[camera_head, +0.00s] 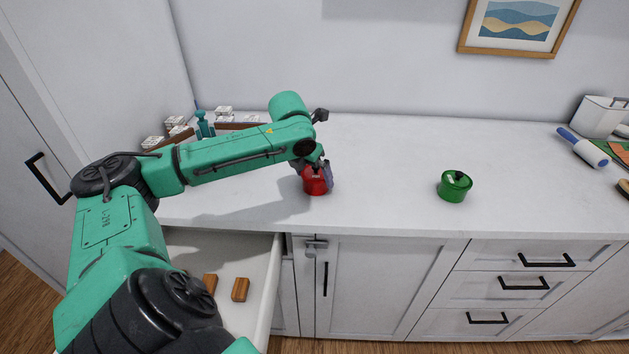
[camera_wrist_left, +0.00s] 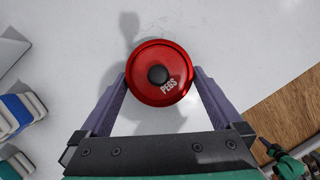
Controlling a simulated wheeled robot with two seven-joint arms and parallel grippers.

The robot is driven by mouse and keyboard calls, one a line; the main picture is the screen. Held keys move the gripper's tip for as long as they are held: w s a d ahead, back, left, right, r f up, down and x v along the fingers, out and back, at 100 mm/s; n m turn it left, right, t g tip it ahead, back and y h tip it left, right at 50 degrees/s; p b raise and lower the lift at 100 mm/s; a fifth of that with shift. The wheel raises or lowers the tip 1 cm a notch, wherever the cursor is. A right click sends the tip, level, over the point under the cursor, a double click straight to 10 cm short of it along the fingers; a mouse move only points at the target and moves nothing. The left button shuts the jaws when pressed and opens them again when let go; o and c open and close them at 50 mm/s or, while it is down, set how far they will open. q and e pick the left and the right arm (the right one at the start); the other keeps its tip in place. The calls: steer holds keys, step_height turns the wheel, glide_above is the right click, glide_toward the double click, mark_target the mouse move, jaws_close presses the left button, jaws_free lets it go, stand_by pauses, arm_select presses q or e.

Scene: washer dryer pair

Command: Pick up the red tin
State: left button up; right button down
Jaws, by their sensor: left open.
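The red tin (camera_head: 314,185) stands upright on the white counter near its front edge. In the left wrist view the red tin (camera_wrist_left: 150,88) is seen from above, with a dark round knob and the word PEGS on its lid. My left gripper (camera_head: 321,176) is down at the tin. Its fingers (camera_wrist_left: 161,76) are open, one on each side of the tin, close to its sides. I cannot tell whether they touch it. The gripper partly hides the tin in the head view. My right gripper is not in view.
A green tin (camera_head: 454,188) stands to the right on the counter. An open drawer (camera_head: 262,295) with wooden blocks lies below at the left. Boxes and a teal bottle (camera_head: 204,125) stand at the back left. The counter between the tins is clear.

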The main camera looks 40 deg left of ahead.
arm_select(q)
steer(key=shift+x, duration=0.85)
steer(key=shift+r, duration=0.2)
steer(key=c, duration=0.8)
steer(key=shift+c, duration=1)
steer(key=shift+w, duration=0.1)
